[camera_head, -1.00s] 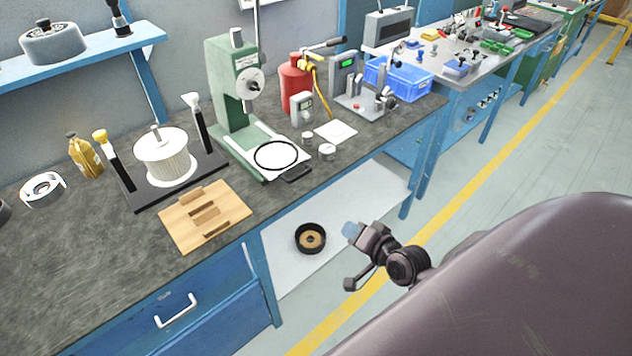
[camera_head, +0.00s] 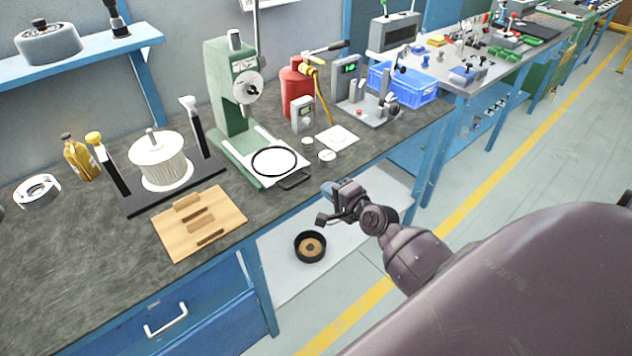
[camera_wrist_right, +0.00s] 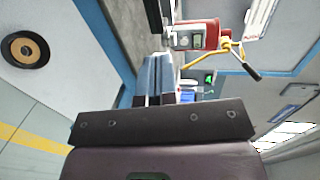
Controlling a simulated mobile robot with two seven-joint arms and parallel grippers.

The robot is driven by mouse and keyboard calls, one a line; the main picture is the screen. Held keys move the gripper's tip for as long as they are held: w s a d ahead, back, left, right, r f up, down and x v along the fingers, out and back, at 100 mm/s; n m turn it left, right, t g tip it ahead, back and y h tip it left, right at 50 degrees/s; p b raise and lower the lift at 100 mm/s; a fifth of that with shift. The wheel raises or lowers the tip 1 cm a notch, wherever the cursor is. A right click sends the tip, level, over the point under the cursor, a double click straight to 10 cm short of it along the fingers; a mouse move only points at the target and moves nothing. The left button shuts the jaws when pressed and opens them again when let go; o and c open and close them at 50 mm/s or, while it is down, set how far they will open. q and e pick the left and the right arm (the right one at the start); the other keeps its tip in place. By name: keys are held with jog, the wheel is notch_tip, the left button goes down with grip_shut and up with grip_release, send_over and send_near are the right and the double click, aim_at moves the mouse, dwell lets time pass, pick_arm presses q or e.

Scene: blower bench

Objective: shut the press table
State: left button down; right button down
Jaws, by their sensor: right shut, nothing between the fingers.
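The green press (camera_head: 232,95) stands on the dark bench top. Its press table (camera_head: 258,170), a white plate with a black ring on it, sticks out in front of the column toward the bench's front edge. A dark handle (camera_head: 294,182) is at the table's front end. My right gripper (camera_head: 328,188) is just off the bench's front edge, to the right of the handle and apart from it. Its pale blue fingers also show in the right wrist view (camera_wrist_right: 157,78), shut and empty. My left gripper is not in view.
A wooden block board (camera_head: 198,222) and a rotor stand (camera_head: 133,206) are left of the press. A small meter (camera_head: 302,115), a red canister (camera_head: 296,84) and a blue crate (camera_head: 415,92) are to its right. A black round part (camera_head: 310,246) lies on the lower shelf.

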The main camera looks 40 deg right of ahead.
jog(key=x, duration=0.5)
jog(key=shift+w+f, duration=0.15)
jog(key=shift+w, duration=0.2)
jog(key=b, duration=0.2)
send_near(286, 157)
jog(key=x, duration=0.2)
jog(key=f+x, duration=0.1)
jog(key=x, duration=0.2)
jog(key=b+x, duration=0.1)
jog(key=x, duration=0.1)
jog(key=r+x, duration=0.1)
jog(key=shift+w+f+b, duration=0.1)
jog(key=shift+w+b, duration=0.25)
jog(key=shift+w, duration=0.1)
jog(key=shift+w+r, duration=0.1)
jog(key=shift+r, duration=0.35)
